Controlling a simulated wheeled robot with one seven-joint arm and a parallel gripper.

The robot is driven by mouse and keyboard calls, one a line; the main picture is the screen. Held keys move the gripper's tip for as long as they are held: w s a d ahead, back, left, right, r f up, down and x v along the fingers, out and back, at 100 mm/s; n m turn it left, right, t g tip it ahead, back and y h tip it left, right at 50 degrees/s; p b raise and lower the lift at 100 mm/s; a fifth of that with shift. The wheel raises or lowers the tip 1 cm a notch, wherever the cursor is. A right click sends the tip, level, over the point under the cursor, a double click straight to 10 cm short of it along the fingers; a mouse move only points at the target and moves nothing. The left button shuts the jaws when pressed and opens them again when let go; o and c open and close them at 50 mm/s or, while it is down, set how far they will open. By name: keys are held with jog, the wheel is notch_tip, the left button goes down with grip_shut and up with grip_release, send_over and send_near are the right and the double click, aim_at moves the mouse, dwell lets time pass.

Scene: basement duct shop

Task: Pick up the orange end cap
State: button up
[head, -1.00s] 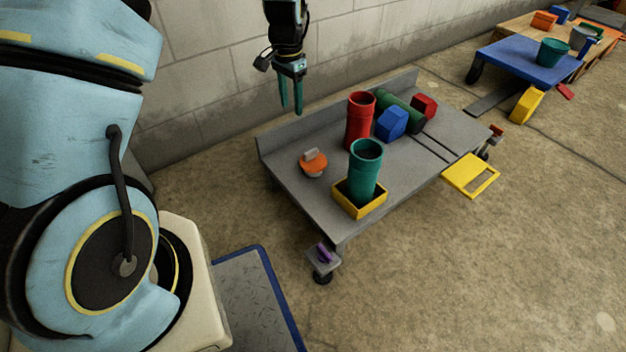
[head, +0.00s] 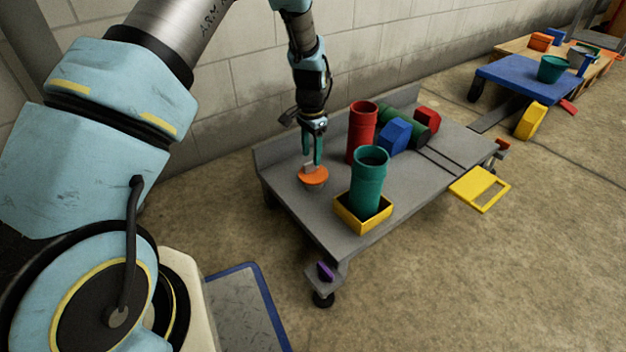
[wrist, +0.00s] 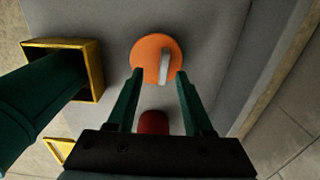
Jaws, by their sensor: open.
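The orange end cap (head: 313,176) is a round disc with a pale grey upright tab on top. It sits on the grey cart (head: 300,212), near its left end. In the wrist view the end cap (wrist: 150,58) lies just beyond the fingertips, with its tab between their lines, toward the right finger. My gripper (head: 313,160) points down right above the cap, its teal fingers apart. In the wrist view my gripper (wrist: 156,76) is open, with nothing held. Whether the fingertips touch the tab cannot be told.
A red pipe (head: 361,132) stands close to the right of my gripper. A teal pipe (head: 369,180) stands in a yellow tray (head: 350,219) in front.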

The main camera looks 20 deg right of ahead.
aim_at(311, 162)
jog(key=f+b, duration=0.1)
jog(key=f, duration=0.2)
jog(key=f+b, duration=0.1)
jog(key=shift+w+f+b, duration=0.3)
jog(key=shift+c, duration=0.3)
grip_shut()
